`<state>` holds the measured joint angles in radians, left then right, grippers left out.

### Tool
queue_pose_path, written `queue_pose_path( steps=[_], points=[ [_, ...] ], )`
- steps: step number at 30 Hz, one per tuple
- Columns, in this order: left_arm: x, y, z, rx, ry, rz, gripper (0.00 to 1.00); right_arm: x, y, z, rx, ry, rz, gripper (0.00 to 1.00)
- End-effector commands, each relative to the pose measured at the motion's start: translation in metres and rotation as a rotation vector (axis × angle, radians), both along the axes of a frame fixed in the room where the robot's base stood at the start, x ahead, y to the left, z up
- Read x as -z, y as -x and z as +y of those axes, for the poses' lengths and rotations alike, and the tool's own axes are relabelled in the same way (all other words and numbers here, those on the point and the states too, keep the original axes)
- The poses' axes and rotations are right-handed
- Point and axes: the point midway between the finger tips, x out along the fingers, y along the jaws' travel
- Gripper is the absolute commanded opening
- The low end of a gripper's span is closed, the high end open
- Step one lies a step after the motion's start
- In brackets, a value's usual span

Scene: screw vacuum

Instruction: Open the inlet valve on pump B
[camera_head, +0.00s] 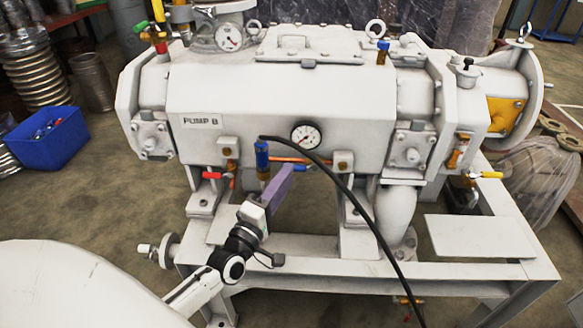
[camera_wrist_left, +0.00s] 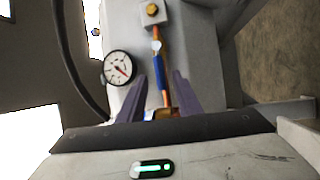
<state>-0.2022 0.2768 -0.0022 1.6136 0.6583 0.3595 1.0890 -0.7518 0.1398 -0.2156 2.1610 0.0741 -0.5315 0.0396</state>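Pump B (camera_head: 240,95) is a large white machine with a "PUMP B" plate. Along its lower front runs a copper pipe (camera_wrist_left: 163,70) with a blue lever handle (camera_head: 297,168). A red lever (camera_head: 212,175) is to the left, and a yellow lever (camera_head: 490,175) is at the far right. No label shows which valve is the inlet. My left gripper (camera_head: 291,170) has purple fingers just below the pipe, by the blue lever. In the left wrist view the fingers (camera_wrist_left: 159,90) are apart, with the blue lever (camera_wrist_left: 152,85) in line between them; contact is not clear. My right gripper is not in view.
A black hose (camera_head: 350,190) curves from a blue-topped fitting (camera_head: 262,155) down across the front, close to my left gripper. A pressure gauge (camera_head: 306,135) sits just above. The white support frame (camera_head: 400,270) runs below. A blue bin (camera_head: 47,138) stands at left.

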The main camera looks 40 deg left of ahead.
Motion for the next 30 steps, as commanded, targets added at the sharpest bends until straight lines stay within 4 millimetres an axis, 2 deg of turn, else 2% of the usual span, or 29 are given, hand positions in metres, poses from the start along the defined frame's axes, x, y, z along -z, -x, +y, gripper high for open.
queue_pose_path(
  steps=[3, 10, 30],
  points=[
    [0.004, 0.025, -0.003, 0.002, -0.001, 0.003, 0.32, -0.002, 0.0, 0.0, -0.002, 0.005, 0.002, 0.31],
    [0.009, 0.052, -0.007, 0.001, 0.0, 0.0, 0.32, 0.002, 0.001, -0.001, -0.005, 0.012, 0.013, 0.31],
    [0.01, 0.056, -0.009, 0.004, -0.005, 0.004, 0.32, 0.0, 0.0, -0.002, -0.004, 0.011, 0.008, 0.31]
  ],
)
